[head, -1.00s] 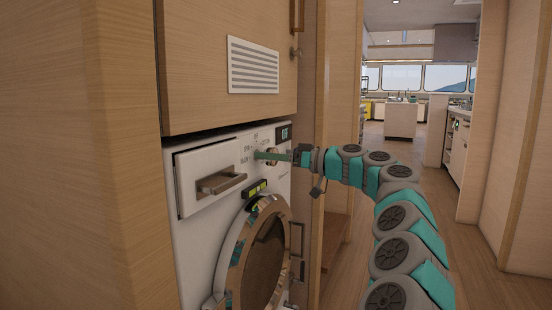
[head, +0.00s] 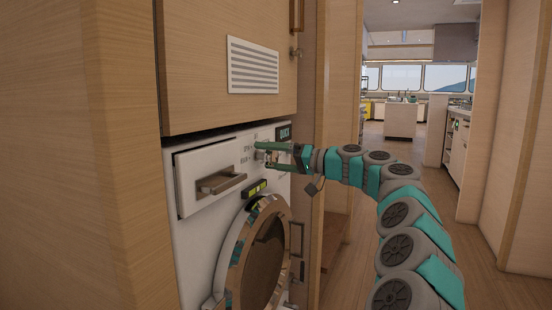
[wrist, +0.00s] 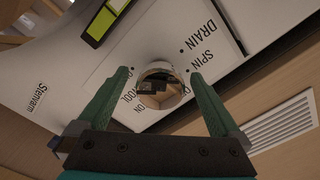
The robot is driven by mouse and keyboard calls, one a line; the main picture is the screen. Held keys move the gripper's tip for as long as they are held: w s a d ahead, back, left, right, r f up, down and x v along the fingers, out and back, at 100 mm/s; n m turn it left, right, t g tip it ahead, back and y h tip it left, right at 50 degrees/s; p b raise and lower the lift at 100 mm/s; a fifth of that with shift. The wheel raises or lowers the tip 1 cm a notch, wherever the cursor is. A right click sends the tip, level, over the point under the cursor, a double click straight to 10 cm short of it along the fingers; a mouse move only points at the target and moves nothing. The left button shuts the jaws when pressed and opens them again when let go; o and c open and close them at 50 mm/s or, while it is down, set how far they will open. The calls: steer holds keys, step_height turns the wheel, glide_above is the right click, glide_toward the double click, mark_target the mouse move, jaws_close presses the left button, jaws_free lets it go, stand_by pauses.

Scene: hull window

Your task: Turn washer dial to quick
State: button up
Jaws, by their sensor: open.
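The white washer (head: 205,232) is built into the wood cabinet at left in the head view. Its small display (head: 283,133) reads QUICK. The round metallic dial (wrist: 161,86) shows in the wrist view, with printed labels such as DRAIN and SPIN around it. My gripper (head: 262,157) is at the dial, its teal fingers reaching toward the panel. In the wrist view my gripper (wrist: 160,82) is open, with one finger on each side of the dial and a visible gap at each. Some labels near the dial are partly hidden by the fingers.
A drawer with a metal handle (head: 220,182) is left of the dial. The round washer door (head: 258,255) is below, with a yellow-green lit panel (head: 256,188) above it. A vented cabinet door (head: 253,66) hangs overhead. The corridor floor (head: 345,270) at right is open.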

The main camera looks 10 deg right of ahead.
mark_target(276, 157)
steer(key=shift+b+v, duration=0.65)
steer(key=shift+v, duration=2.85)
